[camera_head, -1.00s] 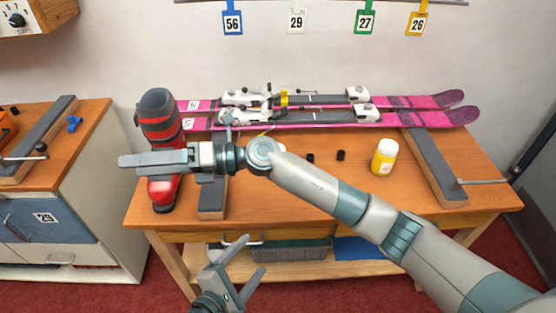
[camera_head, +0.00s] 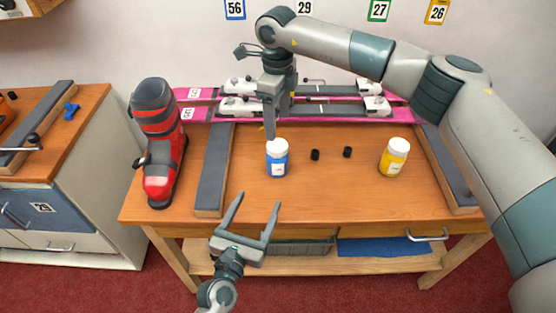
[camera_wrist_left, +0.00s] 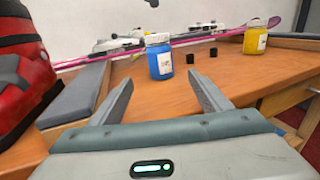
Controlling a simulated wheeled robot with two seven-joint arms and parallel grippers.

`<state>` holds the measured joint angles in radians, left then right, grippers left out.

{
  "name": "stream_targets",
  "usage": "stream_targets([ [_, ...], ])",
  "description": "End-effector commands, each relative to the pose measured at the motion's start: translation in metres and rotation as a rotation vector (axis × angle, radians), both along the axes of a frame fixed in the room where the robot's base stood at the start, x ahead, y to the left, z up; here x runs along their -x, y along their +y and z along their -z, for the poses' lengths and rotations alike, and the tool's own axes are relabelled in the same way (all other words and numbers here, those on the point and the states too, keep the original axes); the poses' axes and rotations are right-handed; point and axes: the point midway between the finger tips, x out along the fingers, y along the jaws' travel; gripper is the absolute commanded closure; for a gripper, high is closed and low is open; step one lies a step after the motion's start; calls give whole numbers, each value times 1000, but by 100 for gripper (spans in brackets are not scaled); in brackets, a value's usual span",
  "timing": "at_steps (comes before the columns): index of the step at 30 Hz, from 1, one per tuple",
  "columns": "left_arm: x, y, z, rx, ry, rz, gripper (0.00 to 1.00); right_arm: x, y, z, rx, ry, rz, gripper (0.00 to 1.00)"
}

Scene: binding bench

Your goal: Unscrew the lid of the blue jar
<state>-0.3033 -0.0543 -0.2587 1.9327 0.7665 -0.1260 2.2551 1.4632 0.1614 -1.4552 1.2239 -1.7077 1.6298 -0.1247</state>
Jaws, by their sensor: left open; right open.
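The blue jar (camera_head: 277,162) stands upright on the bench, with its white lid (camera_head: 277,146) on. It also shows in the left wrist view (camera_wrist_left: 160,63), beyond and between the fingers. My left gripper (camera_head: 257,205) is open and empty at the bench's front edge, apart from the jar and pointing toward it. My right gripper (camera_head: 270,128) points down just above or behind the lid. Its fingers overlap in the head view, and I cannot tell whether they touch the lid.
A yellow jar (camera_head: 394,160) and two small black pieces (camera_head: 315,155) stand to the right on the bench (camera_head: 330,200). A red boot (camera_head: 157,140) stands at the left. Pink skis (camera_head: 200,112) lie along the back. Grey-topped blocks (camera_head: 213,165) flank the work area.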

Motion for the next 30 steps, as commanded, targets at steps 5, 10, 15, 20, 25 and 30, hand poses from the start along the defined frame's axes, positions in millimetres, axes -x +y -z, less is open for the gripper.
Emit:
stream_targets([
  [5,0,0,0,-2,-1,0,29,0,1,0,-3,1,0,35],
  [10,-3,-1,0,-3,-1,0,29,1,1,0,-4,1,-1,35],
  [15,-14,-4,-1,-1,-3,0,29,1,1,0,-4,2,-1,35],
  [20,-33,-11,-1,-3,-3,0,29,1,1,0,-5,1,-1,35],
  [25,-58,-20,-1,-2,-3,1,29,1,1,0,-5,1,-1,35],
  [30,-85,-28,-1,-3,-2,1,29,1,1,0,-5,1,-1,35],
])
